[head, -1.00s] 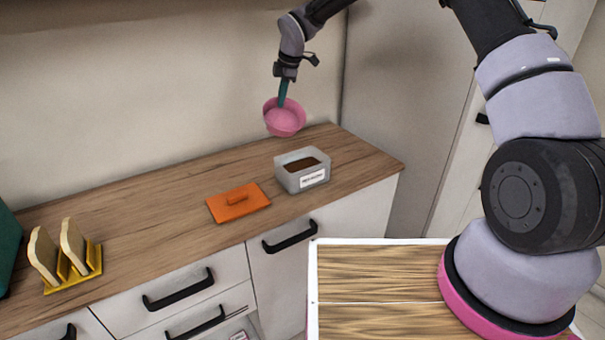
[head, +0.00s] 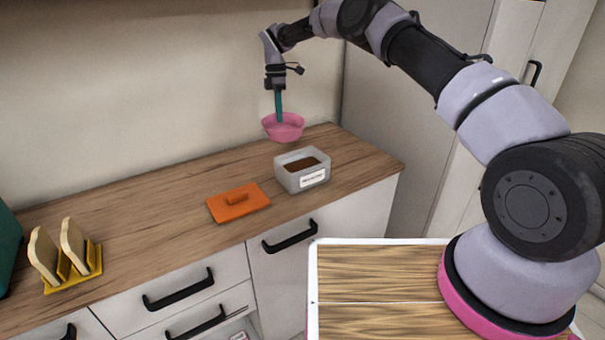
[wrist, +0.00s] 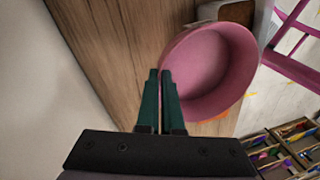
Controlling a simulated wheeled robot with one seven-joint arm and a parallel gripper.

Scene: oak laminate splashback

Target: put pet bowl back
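The pink pet bowl (head: 283,128) is upright at the back right of the counter, behind the grey container. I cannot tell whether its base touches the counter or hangs just above it. My gripper (head: 279,118) comes down from above with its teal fingers at the bowl's left rim. In the wrist view the fingers (wrist: 162,85) are close together, pinching the near wall of the bowl (wrist: 208,62). The bowl's inside looks empty.
A grey labelled container (head: 301,178) with brown contents stands in front of the bowl. An orange lid (head: 238,202) lies left of it. A yellow rack (head: 77,272) with bread slices is at the far left. The counter (head: 150,200) between is clear.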

